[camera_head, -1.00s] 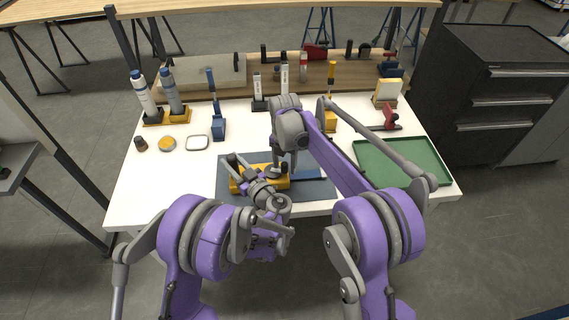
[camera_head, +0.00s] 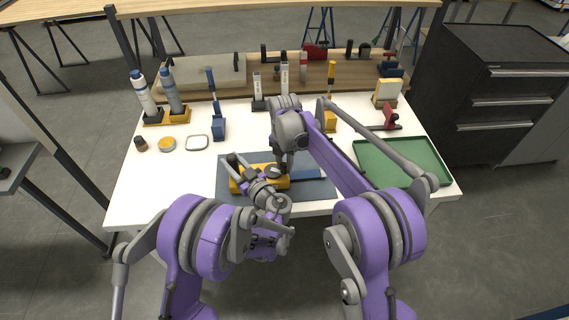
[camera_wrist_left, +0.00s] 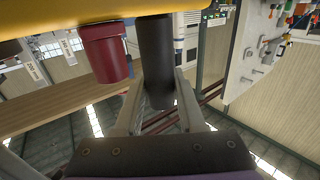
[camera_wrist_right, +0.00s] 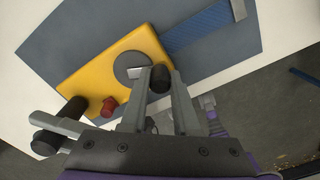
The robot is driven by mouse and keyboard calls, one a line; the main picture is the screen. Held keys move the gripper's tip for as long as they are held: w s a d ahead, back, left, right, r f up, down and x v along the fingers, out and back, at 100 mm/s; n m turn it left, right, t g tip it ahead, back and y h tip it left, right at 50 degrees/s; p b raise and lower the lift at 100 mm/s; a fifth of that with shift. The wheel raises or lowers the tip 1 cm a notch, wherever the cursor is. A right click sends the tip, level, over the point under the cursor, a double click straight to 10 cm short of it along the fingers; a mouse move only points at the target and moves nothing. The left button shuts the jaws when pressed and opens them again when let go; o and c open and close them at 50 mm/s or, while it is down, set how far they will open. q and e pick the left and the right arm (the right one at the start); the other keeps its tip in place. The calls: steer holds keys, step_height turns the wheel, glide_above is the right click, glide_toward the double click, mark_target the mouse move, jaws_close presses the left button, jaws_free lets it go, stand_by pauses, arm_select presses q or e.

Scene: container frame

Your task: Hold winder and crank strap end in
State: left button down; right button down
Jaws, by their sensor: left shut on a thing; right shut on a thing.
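The yellow winder (camera_head: 243,184) lies on a grey-blue mat (camera_head: 222,187) near the table's front edge. In the right wrist view its yellow body (camera_wrist_right: 100,75) carries a round grey crank disc (camera_wrist_right: 128,62), a red knob (camera_wrist_right: 108,106) and a black handle (camera_wrist_right: 72,109). A blue strap (camera_wrist_right: 197,30) runs out from the body to a grey end piece (camera_wrist_right: 238,8). My left gripper (camera_wrist_left: 158,95) is shut on the black handle, seen in the left wrist view (camera_wrist_left: 156,50). My right gripper (camera_wrist_right: 160,90) is shut on the dark crank knob (camera_wrist_right: 160,76).
A green tray (camera_head: 430,178) stands at the right of the table. Bottles (camera_head: 146,95), small dishes (camera_head: 167,144) and blue and yellow holders (camera_head: 219,128) stand toward the back and left. My two arms are close together over the mat. The table's left front is clear.

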steer(key=m, duration=0.2)
steer(key=s+m, duration=0.1)
steer(key=m, duration=0.1)
steer(key=shift+s+a, duration=0.1)
steer(key=shift+a, duration=0.25)
steer(key=m, duration=0.2)
steer(key=s+a+m, duration=0.1)
steer(key=m, duration=0.1)
steer(key=shift+a+m, duration=0.1)
steer(key=shift+m, duration=0.2)
steer(key=m, duration=0.2)
steer(key=a+m, duration=0.1)
steer(key=m, duration=0.1)
steer(key=shift+s+a, duration=0.15)
steer(key=shift+a, duration=0.05)
steer(key=shift+a+m, duration=0.3)
steer(key=shift+m, duration=0.65)
steer(key=shift+a+m, duration=0.25)
steer(key=shift+m, duration=0.7)
steer(key=c, duration=0.7)
jaws_free()
steer(key=shift+o, duration=0.2)
